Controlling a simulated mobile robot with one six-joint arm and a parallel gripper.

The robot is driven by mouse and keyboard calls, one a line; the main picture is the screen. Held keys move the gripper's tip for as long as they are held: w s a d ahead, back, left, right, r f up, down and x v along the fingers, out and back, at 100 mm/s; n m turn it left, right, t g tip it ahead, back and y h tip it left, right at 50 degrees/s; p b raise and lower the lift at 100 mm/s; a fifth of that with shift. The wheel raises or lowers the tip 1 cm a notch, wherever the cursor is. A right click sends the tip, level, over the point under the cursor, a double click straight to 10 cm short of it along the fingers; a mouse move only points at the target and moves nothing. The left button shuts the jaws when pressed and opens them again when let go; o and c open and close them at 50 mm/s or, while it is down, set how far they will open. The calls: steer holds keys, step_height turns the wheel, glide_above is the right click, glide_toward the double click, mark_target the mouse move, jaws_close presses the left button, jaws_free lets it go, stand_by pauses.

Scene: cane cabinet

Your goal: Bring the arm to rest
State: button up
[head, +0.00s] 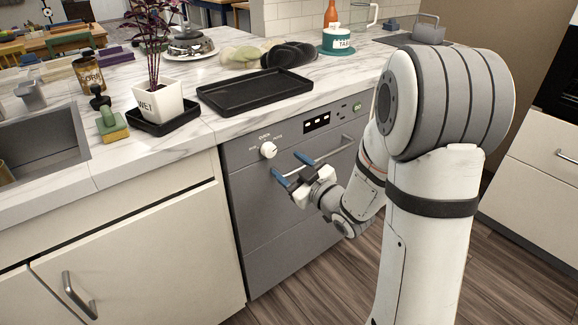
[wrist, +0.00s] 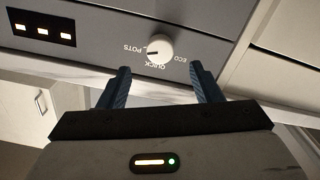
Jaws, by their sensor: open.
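My gripper (head: 289,165) is open and empty in the head view, its two blue fingertips apart. It is held in front of the upper part of a grey dishwasher (head: 265,215). In the wrist view my gripper (wrist: 162,82) shows at the bottom, and its fingers point toward the dishwasher's control panel (wrist: 90,28). A white dial (wrist: 159,48) lies beyond the gap between the fingers. The same dial shows in the head view (head: 268,150), above and left of my gripper. Nothing is between the fingers.
The marble counter (head: 215,125) is above the dishwasher. It holds a black tray (head: 255,90), a potted plant (head: 158,104), a stamp-like green item (head: 112,128) and a sink (head: 40,145). A dishwasher handle (head: 335,150) sticks out near my gripper. Wooden floor (head: 310,275) is clear below.

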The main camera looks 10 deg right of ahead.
steer(key=shift+r, duration=0.1)
steer(key=s+d+r+m+g+h+p, duration=0.45)
steer(key=d+r+m+h+p, duration=0.2)
steer(key=r+h+p, duration=0.3)
steer(key=s+r+m+g+p, duration=0.1)
steer(key=s+r+g+p, duration=0.3)
steer(key=s, duration=0.6)
steer(key=s+r+m+g+p, duration=0.2)
steer(key=s+r+g+p, duration=0.2)
steer(key=s, duration=0.7)
steer(key=shift+a+r+p, duration=0.15)
steer(key=shift+r+p, duration=0.45)
steer(key=shift+r, duration=0.25)
steer(key=shift+s+m, duration=0.1)
steer(key=shift+m, duration=0.15)
